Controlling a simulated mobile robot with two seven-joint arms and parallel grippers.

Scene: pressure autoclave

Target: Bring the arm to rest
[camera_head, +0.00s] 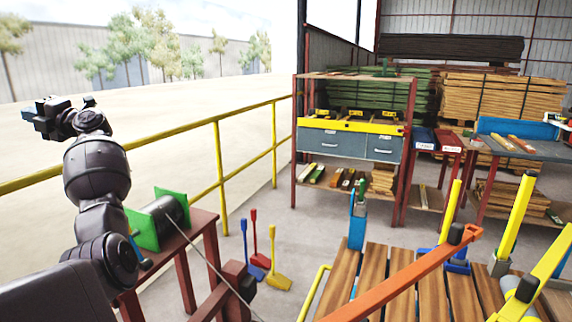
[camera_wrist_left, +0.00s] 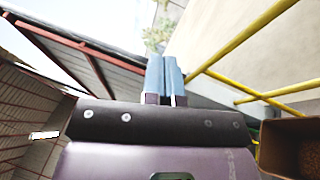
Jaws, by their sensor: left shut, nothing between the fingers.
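My left arm comes in from the left in the head view and is raised, bent upward. Its left gripper (camera_head: 30,114) is at the upper left, in front of the open yard, and points left. In the left wrist view the two blue fingers of the left gripper (camera_wrist_left: 165,66) lie side by side, shut, with nothing between them. The fingers touch no object. My right gripper is not in view.
A yellow railing (camera_head: 221,165) runs behind my left arm. A green-flanged reel (camera_head: 143,229) sits on a dark red stand beside the arm. Wooden planks (camera_head: 374,262) and an orange bar (camera_head: 410,272) are at lower right. A drawer shelf (camera_head: 344,146) stands behind.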

